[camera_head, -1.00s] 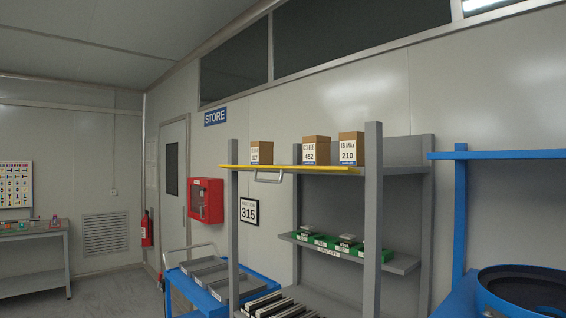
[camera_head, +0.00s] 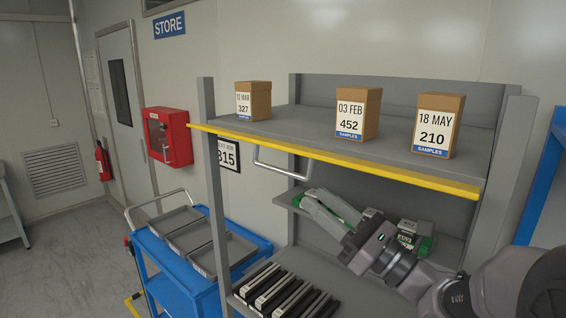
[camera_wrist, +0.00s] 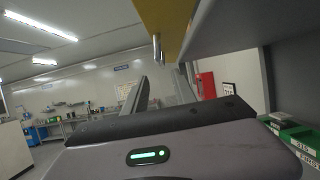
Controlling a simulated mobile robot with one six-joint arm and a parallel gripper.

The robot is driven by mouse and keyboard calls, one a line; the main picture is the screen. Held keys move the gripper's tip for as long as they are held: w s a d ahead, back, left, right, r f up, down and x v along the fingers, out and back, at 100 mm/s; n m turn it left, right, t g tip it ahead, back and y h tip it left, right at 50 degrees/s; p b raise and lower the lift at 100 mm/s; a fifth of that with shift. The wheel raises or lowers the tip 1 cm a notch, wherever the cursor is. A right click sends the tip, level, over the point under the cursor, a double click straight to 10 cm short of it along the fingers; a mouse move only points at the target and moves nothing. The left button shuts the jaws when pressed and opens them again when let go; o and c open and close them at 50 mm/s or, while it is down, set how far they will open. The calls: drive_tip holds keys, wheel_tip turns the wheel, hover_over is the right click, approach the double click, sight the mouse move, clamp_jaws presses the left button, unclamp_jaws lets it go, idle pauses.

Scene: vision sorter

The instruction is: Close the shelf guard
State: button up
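The shelf guard shows as a yellow strip (camera_head: 335,160) along the front edge of the top shelf. A grey bar handle (camera_head: 283,168) hangs below its left half. In the wrist view the yellow guard (camera_wrist: 163,22) is overhead, with its handle (camera_wrist: 157,48) beyond the fingertips. My gripper (camera_head: 312,200) reaches in from the right, below the guard. It is just below and to the right of the handle and looks apart from it. In the wrist view my gripper's two fingers (camera_wrist: 160,82) stand apart with nothing between them.
Three sample boxes, 327 (camera_head: 253,101), 452 (camera_head: 357,114) and 210 (camera_head: 437,125), stand on the top shelf. Green bins (camera_head: 413,236) sit on the shelf behind my arm. A grey post (camera_head: 212,180) rises at left. A blue cart (camera_head: 180,262) stands left of the rack.

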sight(282, 172)
drive_tip(key=p+x, duration=0.1)
drive_tip(key=x, duration=0.9)
drive_tip(key=shift+w+a+f+p, duration=0.1)
drive_tip(key=shift+w+a+p, duration=0.1)
drive_tip(key=shift+p, duration=0.15)
clamp_jaws()
